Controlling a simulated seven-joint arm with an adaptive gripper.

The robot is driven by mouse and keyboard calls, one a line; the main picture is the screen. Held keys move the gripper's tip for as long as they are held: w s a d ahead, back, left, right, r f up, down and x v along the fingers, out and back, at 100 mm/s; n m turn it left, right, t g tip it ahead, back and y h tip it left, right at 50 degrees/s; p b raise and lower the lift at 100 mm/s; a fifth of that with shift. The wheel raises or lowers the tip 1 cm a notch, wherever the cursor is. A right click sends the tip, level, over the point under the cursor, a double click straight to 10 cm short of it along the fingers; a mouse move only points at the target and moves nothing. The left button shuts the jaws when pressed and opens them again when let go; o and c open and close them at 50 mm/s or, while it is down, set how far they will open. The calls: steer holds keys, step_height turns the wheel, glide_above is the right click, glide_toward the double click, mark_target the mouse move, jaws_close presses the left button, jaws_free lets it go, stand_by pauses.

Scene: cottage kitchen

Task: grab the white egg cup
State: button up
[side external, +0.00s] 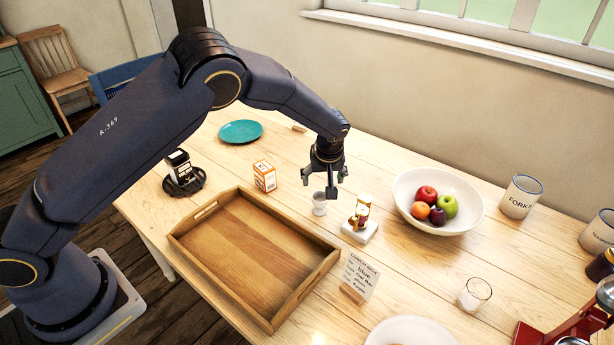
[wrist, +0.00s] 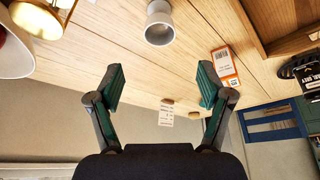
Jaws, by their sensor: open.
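The white egg cup (side external: 320,204) stands on the wooden table, between the tray and the small white stand with the egg timer. It also shows in the wrist view (wrist: 159,24) at the top middle, beyond my fingertips. My gripper (side external: 325,184) is above the table, close to the egg cup in the side view, with its fingers pointing down. In the wrist view the two green-padded fingers (wrist: 160,86) are spread wide with nothing between them. The egg cup is apart from the fingers there.
An orange and white box (side external: 265,176) stands left of the egg cup. The egg timer (side external: 361,215) on its white base stands close on the right. A wooden tray (side external: 330,262) lies in front. A white fruit bowl (side external: 408,186) is further right. A teal plate (side external: 240,131) lies behind.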

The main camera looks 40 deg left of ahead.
mark_target(320, 197)
steer(key=x, duration=1.1)
steer(key=shift+s+d, duration=0.15)
steer(key=shift+d, duration=0.05)
steer(key=c, duration=1.3)
